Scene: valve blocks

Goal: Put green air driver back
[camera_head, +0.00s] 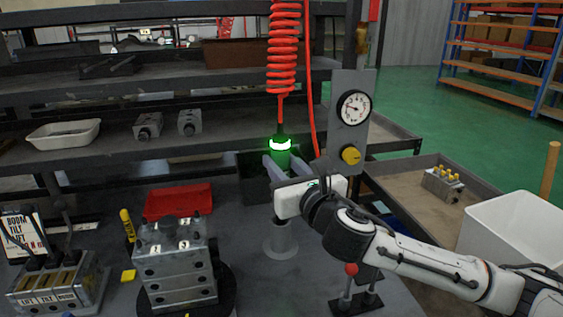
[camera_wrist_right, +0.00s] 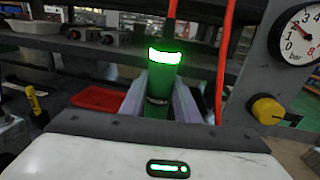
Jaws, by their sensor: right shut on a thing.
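The green air driver (camera_head: 281,157) hangs upright below a coiled red hose, with a glowing white-green band near its top. My right gripper (camera_head: 277,168) is shut on the driver's body. In the right wrist view the driver (camera_wrist_right: 162,85) stands between the two grey fingers of the gripper (camera_wrist_right: 160,105). My left gripper is not in view.
A grey valve block (camera_head: 178,265) sits on a round dark base at left, near a red tray (camera_head: 179,201). A post with a pressure gauge (camera_head: 353,107) and yellow knob (camera_head: 351,155) stands right behind my right gripper. A white bin (camera_head: 515,235) is at far right.

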